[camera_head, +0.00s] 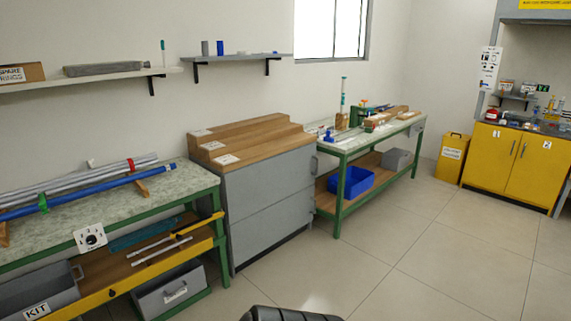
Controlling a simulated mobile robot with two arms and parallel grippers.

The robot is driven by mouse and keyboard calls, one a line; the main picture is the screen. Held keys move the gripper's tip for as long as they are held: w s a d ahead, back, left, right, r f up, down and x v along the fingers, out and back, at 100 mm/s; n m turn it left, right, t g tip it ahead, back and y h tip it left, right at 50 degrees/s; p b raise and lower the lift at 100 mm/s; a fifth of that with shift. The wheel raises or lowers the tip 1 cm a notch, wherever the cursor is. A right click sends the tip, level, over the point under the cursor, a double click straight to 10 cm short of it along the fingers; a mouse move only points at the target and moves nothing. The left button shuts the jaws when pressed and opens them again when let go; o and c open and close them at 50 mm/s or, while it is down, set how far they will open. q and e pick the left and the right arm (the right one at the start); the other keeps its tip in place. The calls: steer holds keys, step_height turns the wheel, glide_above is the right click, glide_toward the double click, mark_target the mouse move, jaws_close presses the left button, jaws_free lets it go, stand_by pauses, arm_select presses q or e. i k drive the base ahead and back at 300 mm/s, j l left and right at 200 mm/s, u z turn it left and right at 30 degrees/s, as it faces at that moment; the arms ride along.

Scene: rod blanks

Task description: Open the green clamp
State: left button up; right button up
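A small green piece (42,203), which looks like a clamp, sits around or against the blue rod (85,194) on the left workbench. It is too small to tell whether it is open or shut. A similar red piece (131,165) sits farther right on the rods. Another green object (357,115), possibly a vise, stands on the far workbench. Neither of my grippers is in view.
Grey rods (75,184) lie beside the blue rod on the left workbench (185,180). A grey cabinet with a stepped wooden top (250,140) stands between the benches. A blue bin (351,182) is under the far bench. The tiled floor (410,245) is clear.

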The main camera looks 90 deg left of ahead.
mark_target(43, 205)
steer(key=u, duration=4.3)
steer(key=i+l+u, duration=0.2)
steer(key=i, duration=0.3)
steer(key=i+u, duration=0.2)
steer(key=i, duration=0.35)
steer(key=i+l+u, duration=0.2)
steer(key=i, duration=0.25)
steer(key=i+l, duration=0.05)
steer(key=l, duration=0.05)
